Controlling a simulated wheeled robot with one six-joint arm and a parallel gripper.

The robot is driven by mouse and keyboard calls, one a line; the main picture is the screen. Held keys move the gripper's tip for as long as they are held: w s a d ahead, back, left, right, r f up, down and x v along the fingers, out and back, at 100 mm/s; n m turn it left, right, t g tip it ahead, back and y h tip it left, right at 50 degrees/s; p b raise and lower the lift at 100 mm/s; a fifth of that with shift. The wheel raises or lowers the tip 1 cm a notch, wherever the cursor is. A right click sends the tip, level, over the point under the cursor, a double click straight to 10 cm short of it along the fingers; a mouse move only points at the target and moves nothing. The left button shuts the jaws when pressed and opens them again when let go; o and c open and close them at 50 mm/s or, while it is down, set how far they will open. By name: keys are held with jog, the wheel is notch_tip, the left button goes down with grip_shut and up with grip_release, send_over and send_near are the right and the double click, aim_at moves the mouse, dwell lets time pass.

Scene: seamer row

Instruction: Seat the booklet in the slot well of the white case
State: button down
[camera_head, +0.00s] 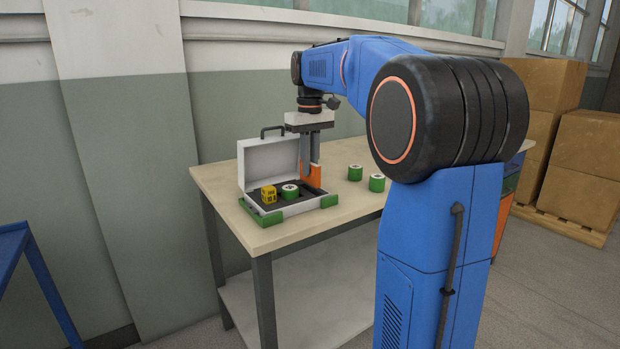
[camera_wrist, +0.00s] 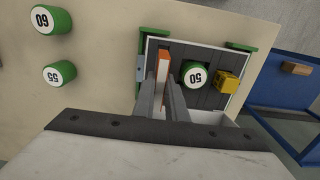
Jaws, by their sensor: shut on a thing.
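The white case (camera_head: 268,156) stands open on the table, lid raised, with a dark slotted insert (camera_wrist: 212,64). My gripper (camera_head: 310,168) points down over the case's right end and is shut on an orange booklet (camera_head: 314,180) with a white edge. In the wrist view the booklet (camera_wrist: 162,69) stands on edge between my fingertips (camera_wrist: 167,88), at the left side of the insert. Its lower edge is hidden, so I cannot tell how deep it sits. A green cylinder marked 50 (camera_wrist: 196,74) and a yellow block (camera_wrist: 228,82) sit in the case.
Two more green cylinders, marked 60 (camera_wrist: 50,19) and 55 (camera_wrist: 59,74), stand on the table (camera_head: 222,187) beside the case. Green corner brackets (camera_head: 262,214) flank the case. A blue frame (camera_head: 40,275) stands at the left; cardboard boxes (camera_head: 585,155) are at the right.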

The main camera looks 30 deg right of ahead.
aim_at(310, 183)
jog(key=shift+f, duration=2.05)
jog(key=c, duration=1.8)
grip_release()
jog(key=shift+f, duration=0.1)
notch_tip(310, 183, up, 12)
jog(key=shift+r, duration=0.15)
